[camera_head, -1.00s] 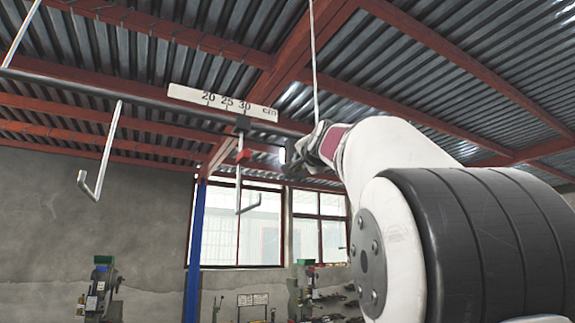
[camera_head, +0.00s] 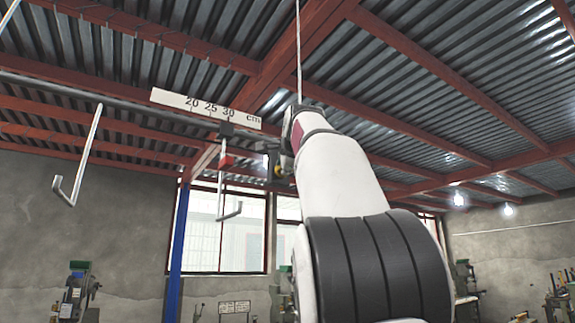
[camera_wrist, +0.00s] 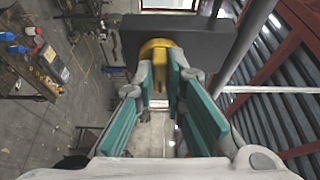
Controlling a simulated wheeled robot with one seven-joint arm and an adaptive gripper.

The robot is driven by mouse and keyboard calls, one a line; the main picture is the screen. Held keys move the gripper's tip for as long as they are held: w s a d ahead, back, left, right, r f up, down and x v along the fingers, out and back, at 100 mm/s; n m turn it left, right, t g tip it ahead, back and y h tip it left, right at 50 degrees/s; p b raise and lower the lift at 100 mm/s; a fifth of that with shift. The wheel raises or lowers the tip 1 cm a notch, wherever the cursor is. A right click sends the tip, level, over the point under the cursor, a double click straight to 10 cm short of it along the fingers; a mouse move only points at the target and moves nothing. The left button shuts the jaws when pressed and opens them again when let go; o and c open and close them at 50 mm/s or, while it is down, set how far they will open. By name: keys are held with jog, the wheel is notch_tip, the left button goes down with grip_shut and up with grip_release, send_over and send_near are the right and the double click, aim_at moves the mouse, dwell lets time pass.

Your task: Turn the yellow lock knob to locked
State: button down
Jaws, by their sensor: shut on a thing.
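The yellow lock knob (camera_wrist: 156,54) shows in the wrist view on the face of a dark block (camera_wrist: 195,38). Its narrow grip lies between the fingertips of my gripper (camera_wrist: 161,78). The teal-padded fingers are shut on it, one on each side, and hide part of it. In the head view my gripper (camera_head: 279,164) is at the right end of the overhead rail, and only a small yellow spot of the knob shows. I cannot read a locked or unlocked mark.
The dark rail (camera_head: 65,88) carries a white centimetre scale (camera_head: 205,108). A fixed hook (camera_head: 78,160) and a hook with a red piece (camera_head: 227,162) hang from it, left of my gripper. A blue post (camera_head: 181,235) stands below. A cluttered workbench (camera_wrist: 22,55) is far below.

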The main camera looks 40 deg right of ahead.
dwell(0.6)
jog(key=c, duration=1.7)
grip_release()
jog(key=shift+o, duration=0.2)
jog(key=v, duration=1.2)
